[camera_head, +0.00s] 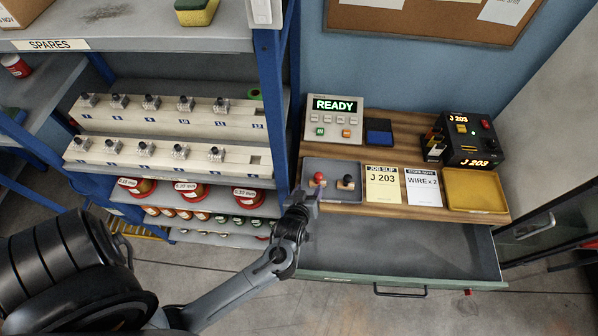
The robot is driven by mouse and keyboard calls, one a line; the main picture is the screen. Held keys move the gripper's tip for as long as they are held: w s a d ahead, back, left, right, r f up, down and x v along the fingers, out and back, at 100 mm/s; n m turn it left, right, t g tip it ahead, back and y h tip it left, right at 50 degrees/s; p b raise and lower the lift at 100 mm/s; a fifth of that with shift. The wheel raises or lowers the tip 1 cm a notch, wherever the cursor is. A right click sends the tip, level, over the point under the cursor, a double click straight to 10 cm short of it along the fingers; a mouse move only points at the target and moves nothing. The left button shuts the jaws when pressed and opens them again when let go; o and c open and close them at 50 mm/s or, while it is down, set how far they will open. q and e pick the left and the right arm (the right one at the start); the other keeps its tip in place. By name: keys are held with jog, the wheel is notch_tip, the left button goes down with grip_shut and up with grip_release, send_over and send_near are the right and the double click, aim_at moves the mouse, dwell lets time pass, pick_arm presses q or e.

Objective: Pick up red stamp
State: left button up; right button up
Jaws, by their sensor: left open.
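The red stamp (319,179) stands upright in a grey tray (340,195) at the left of the wooden bench top. A similar stamp with a black knob (346,183) stands just to its right in the same tray. My left gripper (304,198) is open at the tray's left edge, close to the red stamp on its lower left. The picture is too small to tell whether a finger touches the stamp. My right gripper is not in view.
Job slip J 203 (383,186) and a wire card (422,187) lie right of the tray, then a yellow tray (474,196). An open drawer (400,252) juts out below. A blue shelf post (274,100) rises close on the left. A READY device (334,119) stands behind.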

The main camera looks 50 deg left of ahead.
aim_at(320, 174)
pick_arm(q)
jog(key=w, duration=0.1)
jog(key=w+f, duration=0.1)
jog(key=w, duration=0.1)
jog(key=w+a+f, duration=0.1)
jog(key=w, duration=0.1)
jog(key=shift+b, duration=0.4)
jog(key=shift+a+x, duration=0.2)
jog(key=shift+x, duration=2.9)
jog(key=shift+s+f, duration=0.1)
jog(key=shift+s, duration=0.05)
jog(key=c, duration=1.1)
jog(key=shift+o, duration=0.2)
jog(key=shift+p, duration=0.3)
